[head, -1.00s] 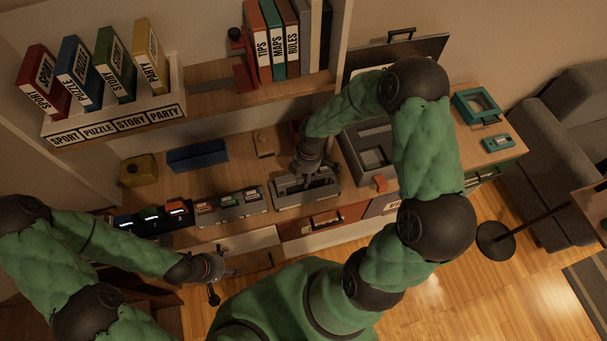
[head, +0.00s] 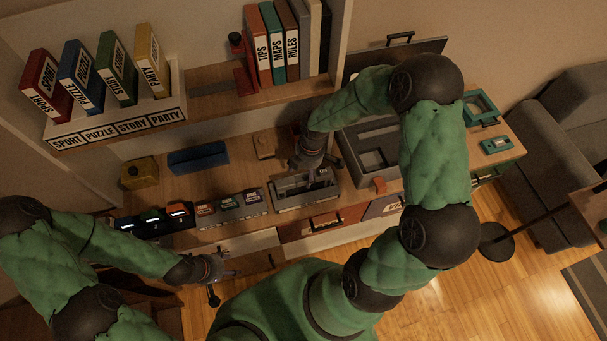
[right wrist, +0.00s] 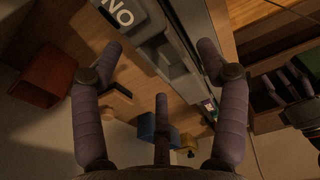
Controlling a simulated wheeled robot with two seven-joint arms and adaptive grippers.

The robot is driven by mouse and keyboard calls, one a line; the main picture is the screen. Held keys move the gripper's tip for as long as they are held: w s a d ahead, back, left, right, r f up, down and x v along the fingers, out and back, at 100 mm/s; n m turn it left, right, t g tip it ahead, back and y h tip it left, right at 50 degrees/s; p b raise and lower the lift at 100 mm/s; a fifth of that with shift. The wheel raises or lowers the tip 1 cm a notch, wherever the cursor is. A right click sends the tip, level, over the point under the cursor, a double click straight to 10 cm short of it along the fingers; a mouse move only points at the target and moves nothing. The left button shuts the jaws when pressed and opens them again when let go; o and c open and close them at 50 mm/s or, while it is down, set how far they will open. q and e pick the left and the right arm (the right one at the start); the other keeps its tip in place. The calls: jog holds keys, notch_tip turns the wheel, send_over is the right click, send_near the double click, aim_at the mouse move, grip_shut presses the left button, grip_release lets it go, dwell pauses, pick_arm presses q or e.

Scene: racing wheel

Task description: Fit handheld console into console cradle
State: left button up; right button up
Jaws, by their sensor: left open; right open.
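The long grey tray (head: 306,205) on the desk looks like the console cradle. A grey body with white lettering ending in "NO" (right wrist: 125,14) sits in or at it, apparently the handheld console; how deeply it is seated cannot be told. My right gripper (head: 322,166) is open just above the back of the tray. In the right wrist view its fingers (right wrist: 160,62) are spread, with nothing between them. My left gripper (head: 228,266) is open and empty in front of the desk, away from the tray.
Left of the tray stand a grey rack (head: 232,208) and a dark rack (head: 155,220) with lit items. A larger recessed grey unit (head: 372,158) is to the right. A blue box (head: 197,158) and yellow box (head: 139,173) lie behind. A book shelf (head: 215,103) overhangs the back.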

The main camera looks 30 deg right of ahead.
notch_tip(320, 180, up, 8)
jog(key=p, duration=0.1)
jog(key=shift+s+d, duration=0.15)
jog(key=shift+d, duration=0.3)
jog(key=shift+s, duration=0.1)
